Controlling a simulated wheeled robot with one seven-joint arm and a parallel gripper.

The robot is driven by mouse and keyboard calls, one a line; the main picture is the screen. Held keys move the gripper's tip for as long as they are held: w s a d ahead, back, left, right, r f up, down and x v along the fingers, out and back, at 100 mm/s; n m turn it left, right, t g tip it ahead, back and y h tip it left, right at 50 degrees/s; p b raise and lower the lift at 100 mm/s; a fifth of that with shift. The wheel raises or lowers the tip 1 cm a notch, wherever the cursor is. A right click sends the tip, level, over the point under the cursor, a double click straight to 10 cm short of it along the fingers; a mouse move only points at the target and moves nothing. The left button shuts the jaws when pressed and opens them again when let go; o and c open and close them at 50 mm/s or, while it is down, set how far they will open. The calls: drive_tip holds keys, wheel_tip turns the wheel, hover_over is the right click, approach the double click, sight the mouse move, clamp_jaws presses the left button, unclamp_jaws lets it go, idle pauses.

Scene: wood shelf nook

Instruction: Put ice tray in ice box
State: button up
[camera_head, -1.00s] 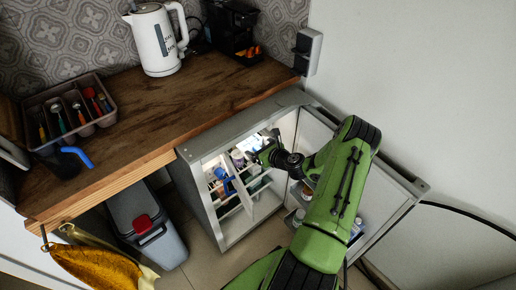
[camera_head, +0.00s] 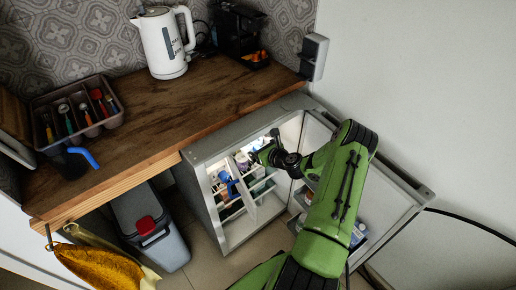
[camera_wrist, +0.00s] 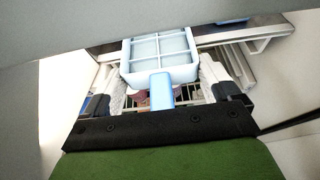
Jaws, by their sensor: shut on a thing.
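The ice tray (camera_wrist: 160,55) is pale blue with several square compartments and a short blue handle. My gripper (camera_wrist: 162,92) is shut on the handle, and the tray extends beyond the fingers in the wrist view. In the head view my gripper (camera_head: 264,152) reaches into the upper part of the open small fridge (camera_head: 232,151); the tray cannot be made out clearly there. A grey-white ledge (camera_wrist: 245,37) lies around and beyond the tray in the wrist view. I cannot tell whether the tray touches it. The ice box cannot be clearly picked out.
The fridge door (camera_head: 390,190) stands open to the right, close to my arm. A blue item (camera_head: 228,185) and other goods fill the lower shelves. A wire rack (camera_wrist: 190,94) shows below the tray. The wooden counter (camera_head: 150,110) is above, with a bin (camera_head: 150,230) at left.

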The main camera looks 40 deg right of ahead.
drive_tip(key=shift+w, duration=1.05)
drive_tip(key=o, duration=1.1)
drive_tip(key=p+v, duration=0.3)
drive_tip(key=v, duration=1.2)
drive_tip(key=shift+s+r, duration=0.2)
drive_tip(key=shift+s, duration=0.15)
